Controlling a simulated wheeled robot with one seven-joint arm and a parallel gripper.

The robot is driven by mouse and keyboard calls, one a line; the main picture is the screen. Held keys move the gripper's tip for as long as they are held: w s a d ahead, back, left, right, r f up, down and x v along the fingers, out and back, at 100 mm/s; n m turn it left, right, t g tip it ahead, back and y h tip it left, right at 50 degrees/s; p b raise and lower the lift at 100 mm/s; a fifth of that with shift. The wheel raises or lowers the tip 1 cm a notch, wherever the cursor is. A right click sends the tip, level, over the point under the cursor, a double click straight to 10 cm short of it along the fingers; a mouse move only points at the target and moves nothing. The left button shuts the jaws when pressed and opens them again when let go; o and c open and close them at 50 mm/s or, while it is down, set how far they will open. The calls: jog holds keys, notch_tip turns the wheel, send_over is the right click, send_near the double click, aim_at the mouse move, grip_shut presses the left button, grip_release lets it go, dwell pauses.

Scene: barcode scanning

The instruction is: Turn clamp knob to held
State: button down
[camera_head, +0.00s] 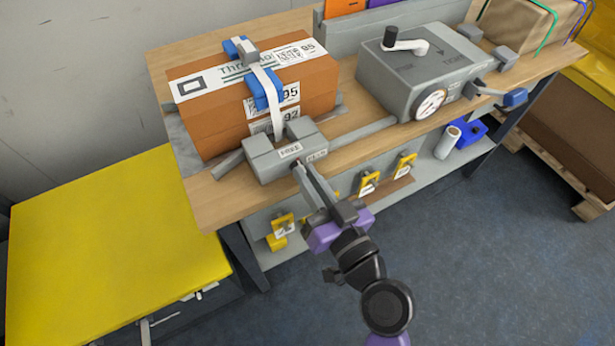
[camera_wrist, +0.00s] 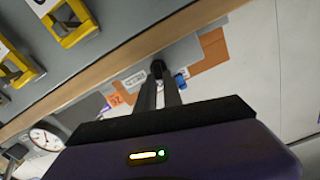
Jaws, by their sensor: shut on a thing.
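The grey clamp block (camera_head: 262,168) sits at the front edge of the wooden bench. It carries two small labels; the left one seems to read FREE and the right one is too small to read surely. A small dark knob (camera_wrist: 157,66) shows at the block's face in the wrist view. My gripper (camera_head: 298,170) reaches up to the block's front from below, and it also shows in the wrist view (camera_wrist: 159,82). Its fingers are shut on the knob and hide most of it. The direction the knob points is unclear.
An orange-brown carton (camera_head: 215,115) with a white strap (camera_head: 270,88) and blue pads stands behind the block. A grey machine with a crank (camera_head: 385,85) and dial (camera_head: 431,103) stands to the right. Yellow-framed tags (camera_head: 369,182) hang below the bench edge. A yellow table (camera_head: 100,250) is at left.

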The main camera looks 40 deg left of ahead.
jog(key=m, duration=0.7)
jog(key=shift+w+d+f+p, duration=0.15)
jog(key=shift+w+d+p, duration=0.05)
jog(key=shift+w+p, duration=0.15)
jog(key=shift+f+m+p, duration=0.2)
jog(key=shift+m+p, duration=0.35)
jog(key=shift+m, duration=1.4)
jog(key=shift+f+m+p, duration=0.2)
jog(key=shift+m+p, duration=0.35)
jog(key=shift+m, duration=1.4)
jog(key=shift+w, duration=0.1)
jog(key=c, duration=1.5)
grip_release()
jog(key=shift+f, duration=0.1)
